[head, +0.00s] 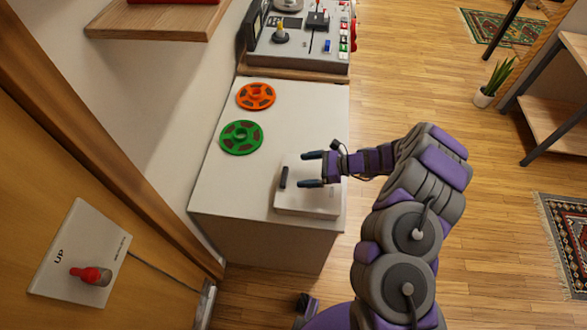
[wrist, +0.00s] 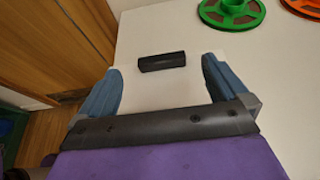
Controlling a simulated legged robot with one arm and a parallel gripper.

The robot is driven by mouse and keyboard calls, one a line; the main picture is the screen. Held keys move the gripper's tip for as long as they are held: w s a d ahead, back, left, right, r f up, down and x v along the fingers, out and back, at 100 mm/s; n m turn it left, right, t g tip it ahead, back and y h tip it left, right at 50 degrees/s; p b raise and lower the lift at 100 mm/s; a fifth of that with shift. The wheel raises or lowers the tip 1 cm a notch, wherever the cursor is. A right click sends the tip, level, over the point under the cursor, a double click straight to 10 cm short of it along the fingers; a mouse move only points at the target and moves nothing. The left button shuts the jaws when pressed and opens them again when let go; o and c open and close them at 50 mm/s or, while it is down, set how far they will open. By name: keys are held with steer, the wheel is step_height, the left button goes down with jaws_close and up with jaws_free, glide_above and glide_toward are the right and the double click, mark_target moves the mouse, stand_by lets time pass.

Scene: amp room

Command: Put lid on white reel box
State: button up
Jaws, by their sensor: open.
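A flat white square piece (head: 303,204) with a black bar handle (head: 284,177) lies at the near right corner of the white cabinet top. I take it for the lid; I cannot tell whether the reel box is under it. My gripper (head: 301,170) is open over the piece, its fingertips pointing toward the handle and a little short of it. In the wrist view, the handle (wrist: 162,61) shows ahead, between the two blue-grey fingers (wrist: 163,75), with the white surface (wrist: 165,92) below. The fingers appear apart from the handle.
A green reel (head: 241,137) and an orange reel (head: 256,96) lie on the white cabinet top (head: 222,185). A tape machine (head: 300,40) stands behind them. A wall panel with a red-tipped lever (head: 90,275) is at left.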

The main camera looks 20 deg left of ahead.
steer(key=v, duration=0.6)
steer(key=shift+s+d+f+p, duration=0.1)
steer(key=shift+s+d+p, duration=0.05)
steer(key=shift+d+p, duration=0.2)
steer(key=shift+a, duration=0.7)
steer(key=s+d+r+n+g+h, duration=0.1)
steer(key=s+d+r+n+h, duration=0.1)
steer(key=s+r+n, duration=0.65)
steer(key=s+d+r+n+g+h, duration=0.15)
steer(key=s+r, duration=0.45)
steer(key=r, duration=0.8)
steer(key=s+d+r+n+t+h, duration=0.2)
steer(key=s+d+h, duration=0.2)
steer(key=s+d, duration=0.5)
steer(key=s+d+r+n+t+h, duration=0.2)
steer(key=s+d+h, duration=0.3)
steer(key=s+d, duration=0.5)
steer(key=d+n, duration=0.1)
steer(key=d, duration=0.2)
steer(key=shift+s+d+r, duration=0.25)
steer(key=shift+s+r, duration=0.05)
steer(key=shift+h, duration=0.25)
